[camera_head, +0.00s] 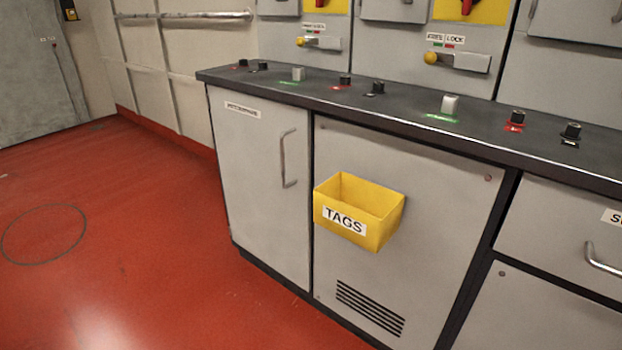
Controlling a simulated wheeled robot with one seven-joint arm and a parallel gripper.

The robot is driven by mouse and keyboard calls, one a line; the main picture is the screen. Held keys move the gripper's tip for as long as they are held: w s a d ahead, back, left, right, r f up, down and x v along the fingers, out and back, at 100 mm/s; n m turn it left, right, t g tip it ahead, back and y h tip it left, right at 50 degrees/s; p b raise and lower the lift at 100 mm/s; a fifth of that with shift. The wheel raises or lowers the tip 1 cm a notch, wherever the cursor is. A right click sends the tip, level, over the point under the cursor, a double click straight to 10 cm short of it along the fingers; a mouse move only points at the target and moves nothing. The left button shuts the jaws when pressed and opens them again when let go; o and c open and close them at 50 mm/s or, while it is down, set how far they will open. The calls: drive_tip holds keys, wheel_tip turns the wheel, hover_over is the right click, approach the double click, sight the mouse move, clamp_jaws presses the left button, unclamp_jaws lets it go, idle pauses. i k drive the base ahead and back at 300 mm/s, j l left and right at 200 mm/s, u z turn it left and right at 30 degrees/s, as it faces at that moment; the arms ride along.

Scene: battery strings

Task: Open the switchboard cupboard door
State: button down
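The switchboard cupboard door (255,195) is a light grey panel at the left end of the counter, below its dark top. It looks shut, flush with the cabinet front. A small label (242,109) sits near its top left; I cannot read it clearly. A vertical silver bar handle (287,158) is fixed near its right edge. My gripper is not in this view, so its place and state do not show.
A yellow TAGS box (358,212) juts out from the panel just right of the door. The dark countertop (410,108) overhangs the front and carries several knobs. A drawer (560,232) is at the far right. The red floor (120,220) left of the door is clear.

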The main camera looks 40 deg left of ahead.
sight(263, 144)
drive_tip(key=u, duration=1.85)
drive_tip(key=i+u, duration=0.4)
drive_tip(key=k+l, duration=0.05)
